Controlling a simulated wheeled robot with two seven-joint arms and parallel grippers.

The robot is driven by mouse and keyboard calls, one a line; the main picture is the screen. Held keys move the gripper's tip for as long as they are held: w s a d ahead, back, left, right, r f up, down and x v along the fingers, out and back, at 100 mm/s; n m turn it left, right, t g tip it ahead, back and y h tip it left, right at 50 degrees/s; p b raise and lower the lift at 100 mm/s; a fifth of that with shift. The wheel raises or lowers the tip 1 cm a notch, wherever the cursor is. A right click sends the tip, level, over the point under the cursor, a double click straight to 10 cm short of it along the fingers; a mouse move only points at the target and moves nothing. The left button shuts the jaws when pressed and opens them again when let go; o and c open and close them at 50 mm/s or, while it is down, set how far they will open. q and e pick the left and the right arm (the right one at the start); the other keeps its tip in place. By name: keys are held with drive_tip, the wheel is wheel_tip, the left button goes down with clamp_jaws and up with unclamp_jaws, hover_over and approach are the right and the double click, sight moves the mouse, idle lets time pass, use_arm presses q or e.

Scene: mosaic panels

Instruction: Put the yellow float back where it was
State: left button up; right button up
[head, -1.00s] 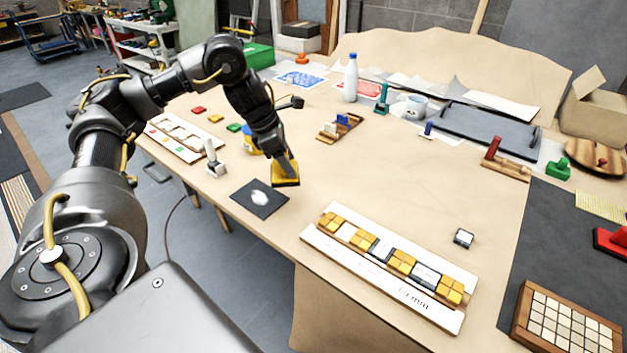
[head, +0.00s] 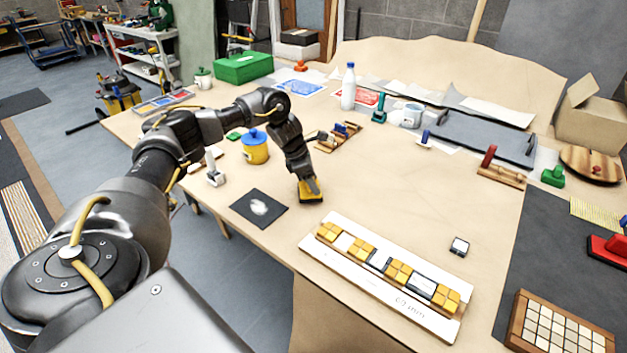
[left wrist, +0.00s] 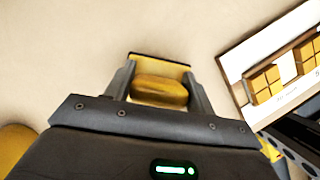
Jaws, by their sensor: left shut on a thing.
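The yellow float (head: 311,198), with a dark-edged plate, is in my left gripper (head: 309,184), right of the dark mat in the head view. In the left wrist view, the float's rounded yellow grip (left wrist: 160,91) sits between the two fingers of my left gripper (left wrist: 158,88), which are shut on it. The float is at or just above the bare tabletop; I cannot tell if it touches. My right gripper is not in view.
A dark mat (head: 243,211) with a white smear lies left of the float. The panel with yellow tiles (head: 395,290) lies to its right and in front. A yellow pot with a blue lid (head: 256,152) and a wooden rack (head: 335,140) stand behind. Bare tabletop (head: 400,190) extends to the right.

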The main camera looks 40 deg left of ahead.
use_arm(q)
drive_tip(key=shift+w+f, duration=0.1)
drive_tip(key=shift+f, duration=0.45)
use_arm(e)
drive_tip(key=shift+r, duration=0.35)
use_arm(q)
drive_tip(key=shift+f, duration=0.2)
drive_tip(key=o, duration=0.9)
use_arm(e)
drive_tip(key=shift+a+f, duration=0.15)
